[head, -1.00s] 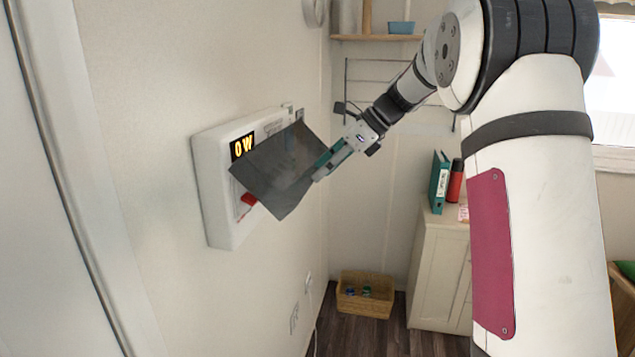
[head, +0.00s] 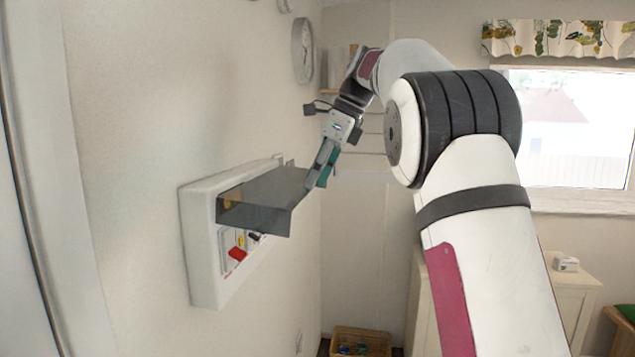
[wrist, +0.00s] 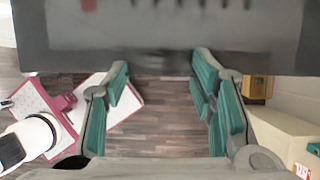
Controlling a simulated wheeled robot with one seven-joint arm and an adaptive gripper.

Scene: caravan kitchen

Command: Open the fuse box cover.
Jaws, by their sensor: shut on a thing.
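The white fuse box (head: 200,245) is on the wall at the left of the head view. Its dark, see-through cover (head: 262,197) is swung up and stands out from the box, roughly level, with its front lip bent down. A red switch (head: 237,254) and other switches show below it. My gripper (head: 317,182), with green-padded fingers, is shut on the cover at its right outer side. In the wrist view, the cover (wrist: 160,28) spans the top, just beyond my fingertips (wrist: 160,62); the exact contact is hard to see.
A round clock (head: 303,50) hangs on the wall above, left of my wrist. A basket (head: 360,338) stands on the floor below. A cabinet (head: 572,290) is under the window at the right. The space below the cover is clear.

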